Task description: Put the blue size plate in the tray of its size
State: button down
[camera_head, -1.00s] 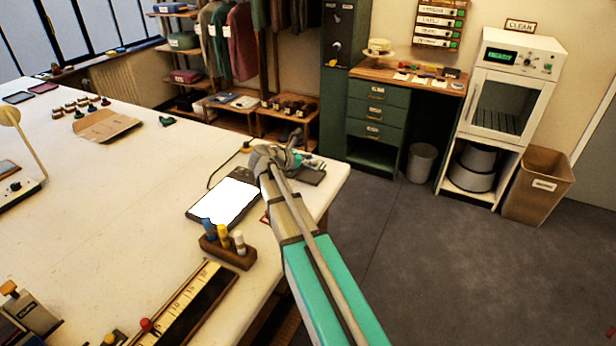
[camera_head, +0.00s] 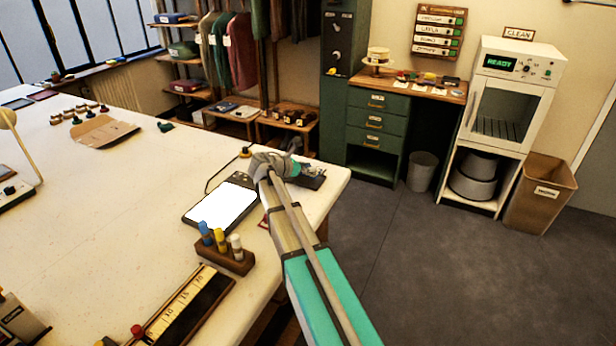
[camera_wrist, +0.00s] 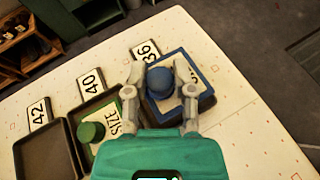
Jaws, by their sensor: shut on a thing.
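My gripper (camera_wrist: 160,92) is shut on the round blue knob of the blue size plate (camera_wrist: 195,78) in the wrist view. The plate is square, with a white lettered face partly hidden by my fingers. In the head view my gripper (camera_head: 290,165) is at the table's far right corner.
A white-screened tablet (camera_head: 222,207) and a wooden block with blue, yellow and white pegs (camera_head: 226,258) stand near my arm on the white table (camera_head: 110,210). The table's right edge is close. Open floor lies to the right, before a green drawer desk (camera_head: 375,125).

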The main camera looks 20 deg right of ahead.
aim_at(308, 180)
jog(key=shift+w+d+f+b, duration=0.1)
jog(key=shift+w+f+b, duration=0.2)
jog(key=shift+f, duration=0.2)
jog(key=shift+f+b, duration=1.35)
jog(key=shift+c, duration=2.2)
grip_release()
jog(key=p+v, duration=0.2)
jog(key=v, duration=0.4)
jog(key=shift+s+r+p, duration=0.1)
jog(key=shift+r+p, duration=0.1)
jog(key=shift+p, duration=0.1)
jog(key=shift+s+a+r, duration=0.15)
jog(key=shift+a, duration=0.5)
